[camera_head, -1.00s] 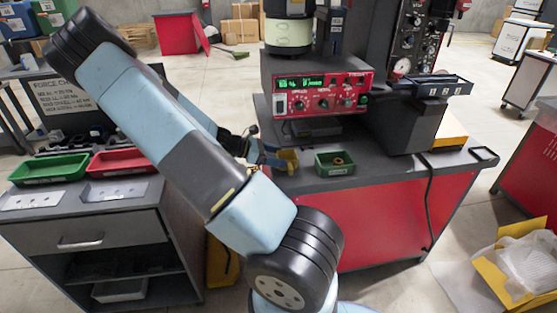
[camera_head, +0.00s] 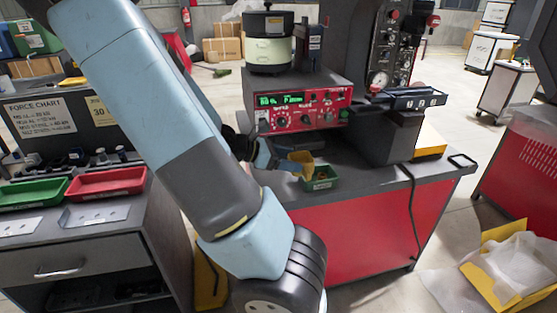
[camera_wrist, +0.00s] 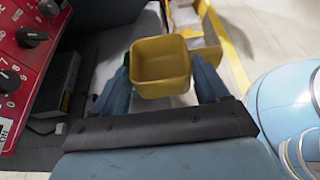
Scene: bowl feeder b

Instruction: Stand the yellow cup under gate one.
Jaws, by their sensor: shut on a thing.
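The yellow cup (camera_head: 302,161) is a small square-sided cup, held in front of the red control unit. In the wrist view the cup (camera_wrist: 160,62) shows its open, empty inside between the two blue fingers. My gripper (camera_wrist: 163,88) is shut on it, one finger at each side. In the head view my gripper (camera_head: 287,160) is partly hidden behind my arm. A dark rail (camera_head: 409,100) with several small white labels juts out right of the control unit. The labels are too small to read, so I cannot tell which marks gate one.
A green tray (camera_head: 322,184) sits on the bench just below and right of the cup. The red control unit (camera_head: 305,119) stands behind it, with the round feeder bowl (camera_head: 270,52) on top.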

